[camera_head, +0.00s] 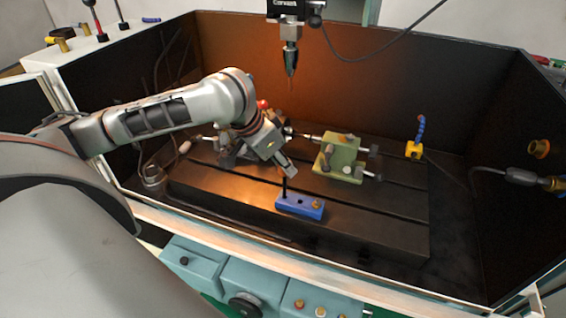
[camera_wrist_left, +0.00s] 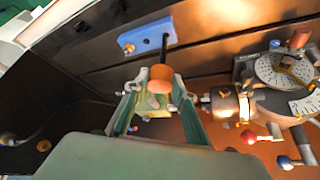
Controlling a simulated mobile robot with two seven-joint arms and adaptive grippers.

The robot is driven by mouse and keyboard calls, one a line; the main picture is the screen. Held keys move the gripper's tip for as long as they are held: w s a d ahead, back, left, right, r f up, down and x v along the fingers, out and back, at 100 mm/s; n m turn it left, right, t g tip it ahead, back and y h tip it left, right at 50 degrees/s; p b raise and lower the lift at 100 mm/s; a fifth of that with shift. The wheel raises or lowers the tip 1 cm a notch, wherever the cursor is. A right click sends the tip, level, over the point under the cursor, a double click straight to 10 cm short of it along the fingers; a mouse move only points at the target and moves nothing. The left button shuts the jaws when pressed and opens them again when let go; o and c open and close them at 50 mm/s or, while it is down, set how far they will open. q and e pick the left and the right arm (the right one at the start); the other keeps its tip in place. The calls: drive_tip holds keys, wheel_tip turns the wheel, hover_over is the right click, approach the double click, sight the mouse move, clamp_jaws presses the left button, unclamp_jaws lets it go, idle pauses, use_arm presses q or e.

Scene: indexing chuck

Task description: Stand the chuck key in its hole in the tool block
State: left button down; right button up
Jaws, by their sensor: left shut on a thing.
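The blue tool block (camera_head: 300,208) lies on the dark slotted table. It also shows at the top of the left wrist view (camera_wrist_left: 142,43). My left gripper (camera_head: 290,172) is just above the block's left end in the head view. In the left wrist view it (camera_wrist_left: 160,92) is shut on the chuck key, whose orange-brown part (camera_wrist_left: 161,73) sits between the fingers. The key's thin black shaft (camera_head: 284,187) points down, about upright, at the block's left end. Whether its tip is inside a hole or only above it I cannot tell. My right gripper is out of view.
The indexing chuck (camera_wrist_left: 280,75) is close to my gripper, mostly behind my arm in the head view. A drill spindle (camera_head: 290,60) hangs above. The table's right front is clear.

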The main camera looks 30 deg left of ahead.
use_arm(q)
drive_tip(key=shift+f, duration=0.55)
idle(0.5)
drive_tip(key=shift+f+b, duration=0.35)
drive_tip(key=shift+f, duration=0.45)
drive_tip(key=c, duration=1.6)
unclamp_jaws()
drive_tip(key=shift+r, duration=0.2)
drive_tip(key=v, duration=1.1)
drive_tip(key=shift+s+r, duration=0.25)
drive_tip(key=shift+s, duration=0.05)
